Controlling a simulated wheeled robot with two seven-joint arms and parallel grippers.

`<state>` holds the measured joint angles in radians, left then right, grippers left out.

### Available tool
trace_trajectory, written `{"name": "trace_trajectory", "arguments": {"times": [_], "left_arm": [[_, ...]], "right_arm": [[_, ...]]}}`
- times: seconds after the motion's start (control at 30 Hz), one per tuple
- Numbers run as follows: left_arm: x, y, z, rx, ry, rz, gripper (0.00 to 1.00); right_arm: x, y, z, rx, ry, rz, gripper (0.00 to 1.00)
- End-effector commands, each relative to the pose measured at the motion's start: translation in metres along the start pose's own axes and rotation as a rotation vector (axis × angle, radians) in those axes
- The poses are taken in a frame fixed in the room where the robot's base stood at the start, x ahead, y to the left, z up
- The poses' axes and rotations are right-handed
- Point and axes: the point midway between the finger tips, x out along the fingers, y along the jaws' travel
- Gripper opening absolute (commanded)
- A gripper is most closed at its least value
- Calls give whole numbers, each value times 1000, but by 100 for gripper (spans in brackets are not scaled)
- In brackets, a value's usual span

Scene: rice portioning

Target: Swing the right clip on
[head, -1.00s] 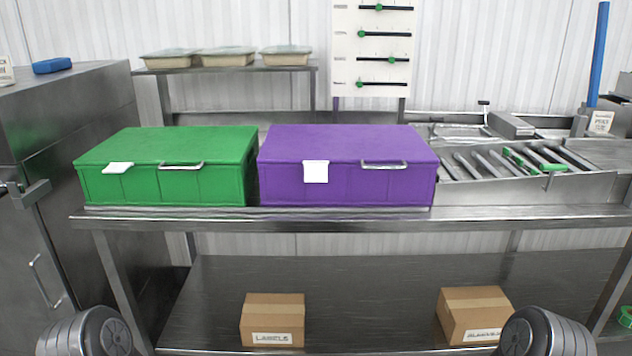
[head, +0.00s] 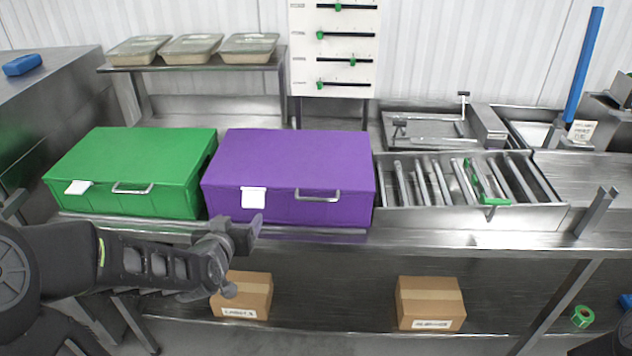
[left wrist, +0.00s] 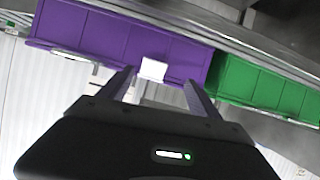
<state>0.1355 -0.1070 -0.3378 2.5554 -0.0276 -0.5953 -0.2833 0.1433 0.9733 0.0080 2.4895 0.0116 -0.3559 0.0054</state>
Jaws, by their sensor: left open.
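The purple box (head: 288,165) stands on the steel counter with its lid down. A white flap (head: 253,197) hangs on its front, left of a metal handle (head: 318,195). The green box (head: 135,165) stands to its left, also lid down, with a white flap (head: 78,187) sticking out at a slant and a metal handle (head: 132,188). My left gripper (head: 245,256) is open and empty, just below and in front of the purple box. In the left wrist view the purple box's white flap (left wrist: 153,68) shows between the fingertips, apart from them. My right gripper is out of view.
A slotted steel tray (head: 460,185) with a green-handled tool lies right of the purple box. Lidded food trays (head: 190,48) stand on the back shelf. Cardboard boxes (head: 430,303) stand on the lower shelf. A blue post (head: 584,66) rises at the back right.

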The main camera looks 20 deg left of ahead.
Motion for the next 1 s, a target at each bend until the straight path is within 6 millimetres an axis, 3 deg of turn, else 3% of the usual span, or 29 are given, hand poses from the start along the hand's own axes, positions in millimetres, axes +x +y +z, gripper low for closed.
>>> {"name": "trace_trajectory", "arguments": {"times": [0.67, 1.0], "left_arm": [[6, -2, -3, 78, 27, -10, 73], [47, -2, -4, 79, 25, -10, 73]], "right_arm": [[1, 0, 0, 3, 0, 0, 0], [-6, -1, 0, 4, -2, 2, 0]]}}
